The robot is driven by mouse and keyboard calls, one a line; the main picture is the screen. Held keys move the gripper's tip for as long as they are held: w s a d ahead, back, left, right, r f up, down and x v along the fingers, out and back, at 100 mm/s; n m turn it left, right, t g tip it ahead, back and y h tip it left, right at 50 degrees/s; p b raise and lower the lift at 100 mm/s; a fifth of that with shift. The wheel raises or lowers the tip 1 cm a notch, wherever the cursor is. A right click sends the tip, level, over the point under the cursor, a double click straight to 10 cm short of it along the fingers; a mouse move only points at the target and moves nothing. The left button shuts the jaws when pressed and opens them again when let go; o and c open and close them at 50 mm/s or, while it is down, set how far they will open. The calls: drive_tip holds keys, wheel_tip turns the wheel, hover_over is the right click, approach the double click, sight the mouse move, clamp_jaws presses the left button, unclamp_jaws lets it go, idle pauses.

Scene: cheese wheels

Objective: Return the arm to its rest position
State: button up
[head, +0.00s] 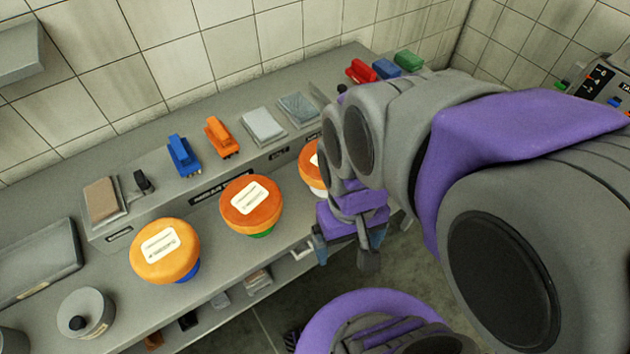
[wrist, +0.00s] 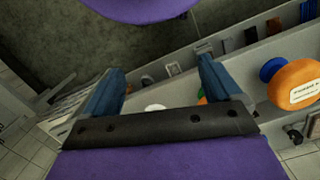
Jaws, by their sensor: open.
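My arm, grey and purple, reaches across the right half of the head view. My gripper (head: 346,258) hangs beside the front edge of the counter, right of the cheese wheels. In the wrist view my gripper (wrist: 161,68) has its two blue fingers wide apart with nothing held between them. One orange cheese wheel (head: 165,250) sits on a blue base at the left. Another cheese wheel (head: 250,205) sits on a green base in the middle. A third cheese wheel (head: 312,168) is partly hidden behind my arm.
The grey counter (head: 60,210) runs along a tiled wall. Its raised shelf holds a blue stapler-like item (head: 183,156), an orange one (head: 221,138) and several coloured items at the far end. A grey round pot (head: 86,313) stands at front left. Open floor (head: 400,275) lies below my gripper.

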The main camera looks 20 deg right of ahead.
drive_tip(key=shift+g, duration=0.3)
drive_tip(key=s, duration=0.2)
drive_tip(key=s+d, duration=0.1)
drive_tip(key=s, duration=0.1)
drive_tip(key=shift+f, duration=0.3)
drive_tip(key=shift+w+a, duration=0.1)
drive_tip(key=shift+a, duration=0.05)
idle(0.5)
